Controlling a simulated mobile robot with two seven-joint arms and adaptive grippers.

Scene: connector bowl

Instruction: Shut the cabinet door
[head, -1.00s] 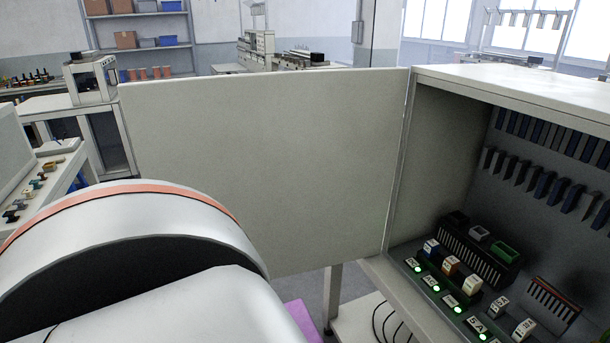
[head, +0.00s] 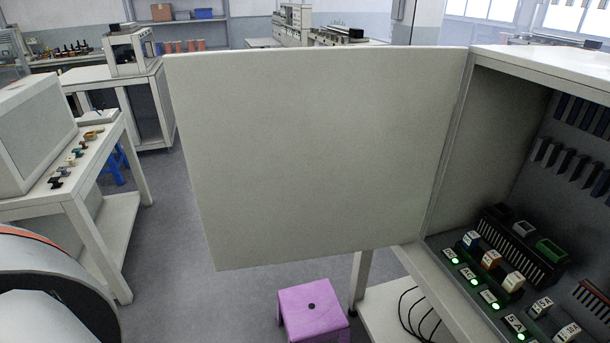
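The cabinet door (head: 315,155) is a flat pale panel in the middle of the head view. It stands wide open, hinged along the cabinet's left edge and reaching out to the left. The cabinet (head: 535,60) is a pale box at the right with its front open. Inside it are rows of dark slots, small connector blocks and several green lights. Part of my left arm shows at the lower left corner, apart from the door. Neither gripper is in view.
A purple stool (head: 312,312) stands on the floor below the door. A side bench (head: 95,185) with small parts is at the left. Black cables (head: 418,315) hang under the cabinet. Grey floor is clear between bench and stool.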

